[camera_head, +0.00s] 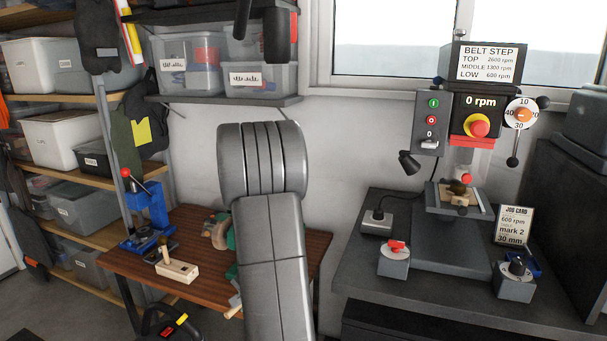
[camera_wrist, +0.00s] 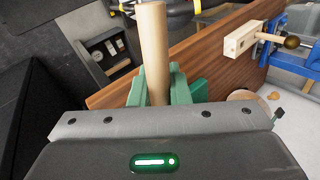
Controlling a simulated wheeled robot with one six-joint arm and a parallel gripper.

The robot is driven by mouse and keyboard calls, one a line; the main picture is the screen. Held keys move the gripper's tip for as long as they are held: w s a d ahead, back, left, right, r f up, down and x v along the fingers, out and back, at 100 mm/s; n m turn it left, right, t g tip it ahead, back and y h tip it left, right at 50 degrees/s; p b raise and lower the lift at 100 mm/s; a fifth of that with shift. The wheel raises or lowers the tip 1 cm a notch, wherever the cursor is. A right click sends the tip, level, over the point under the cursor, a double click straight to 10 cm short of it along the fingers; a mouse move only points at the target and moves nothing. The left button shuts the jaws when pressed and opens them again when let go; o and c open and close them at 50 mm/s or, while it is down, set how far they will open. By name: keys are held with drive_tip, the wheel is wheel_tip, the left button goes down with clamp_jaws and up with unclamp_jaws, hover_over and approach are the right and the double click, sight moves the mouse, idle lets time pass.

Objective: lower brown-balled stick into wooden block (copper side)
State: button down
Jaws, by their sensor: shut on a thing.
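The pale wooden block (camera_head: 178,271) lies on the workbench, left of my arm. A stick with a brown ball (camera_head: 171,245) stands up from it, part of its shaft showing above the block. In the wrist view the block (camera_wrist: 240,41) is at the upper right, with the brown ball (camera_wrist: 292,42) at the stick's outer end. My gripper's green fingers (camera_wrist: 163,88) are shut on a round wooden handle (camera_wrist: 153,45), apart from the block. A rounded wooden head (camera_head: 215,232), apparently the same mallet's, shows beside my arm. I cannot tell which face is copper.
A blue press (camera_head: 150,213) with a red-knobbed lever stands behind the block on the bench. Shelves with bins line the left. A drill press (camera_head: 470,115) stands on a dark table at right. The bench's front left corner is clear.

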drive_tip(key=w+d+r+n+p, duration=0.1)
drive_tip(key=w+d+r, duration=0.3)
drive_tip(key=d, duration=0.4)
drive_tip(key=w+d+r+n+g+p, duration=0.1)
drive_tip(key=w+d+r, duration=0.3)
drive_tip(key=d, duration=0.4)
drive_tip(key=shift+d+r+n+g+y+p, duration=0.15)
drive_tip(key=shift+r+n+g+y+p, duration=0.2)
drive_tip(key=shift+r+p, duration=0.3)
drive_tip(key=shift+f, duration=0.1)
